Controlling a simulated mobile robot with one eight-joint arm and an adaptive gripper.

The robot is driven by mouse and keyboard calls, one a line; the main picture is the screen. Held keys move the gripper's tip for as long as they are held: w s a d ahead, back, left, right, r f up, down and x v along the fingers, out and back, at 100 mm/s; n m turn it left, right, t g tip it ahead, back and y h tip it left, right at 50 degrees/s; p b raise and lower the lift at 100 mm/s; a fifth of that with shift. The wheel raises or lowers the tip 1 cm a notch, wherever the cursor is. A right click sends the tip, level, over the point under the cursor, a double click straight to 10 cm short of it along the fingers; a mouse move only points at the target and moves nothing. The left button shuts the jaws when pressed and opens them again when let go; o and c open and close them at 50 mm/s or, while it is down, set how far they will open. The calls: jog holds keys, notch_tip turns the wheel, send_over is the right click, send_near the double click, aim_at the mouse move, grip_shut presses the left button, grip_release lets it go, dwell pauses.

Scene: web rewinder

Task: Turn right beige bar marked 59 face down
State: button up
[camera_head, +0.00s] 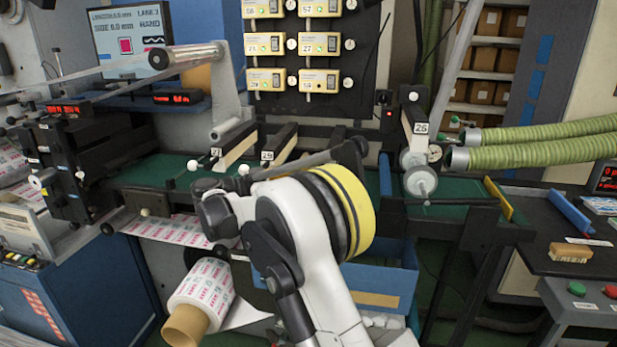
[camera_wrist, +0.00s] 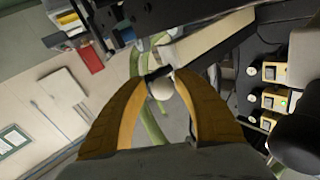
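Several beige bars stand at the machine. The right one (camera_head: 418,118) is raised, its end label small and looking like 25 or 26. Two others, left beige bar (camera_head: 233,146) and middle beige bar (camera_head: 279,147), reach over the green bed, with white ball knobs near their ends. I cannot read 59 on any bar. In the wrist view my gripper (camera_wrist: 162,76) has its two orange fingers either side of a white knob (camera_wrist: 161,90). A beige bar (camera_wrist: 210,36) runs up and right beyond it. Whether the fingers touch the knob is unclear. My arm hides the gripper in the head view.
Yellow control boxes (camera_head: 264,79) hang on the dark panel, one seemingly labelled 59. Green hoses (camera_head: 540,144) come in from the right. A printed roll (camera_head: 203,291) and blue bin (camera_head: 381,276) are below. A brush (camera_head: 571,252) lies on the right table.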

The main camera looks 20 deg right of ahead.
jog(key=shift+o, duration=0.7)
jog(key=shift+r, duration=0.1)
jog(key=a, duration=1.2)
jog(key=shift+w, duration=0.1)
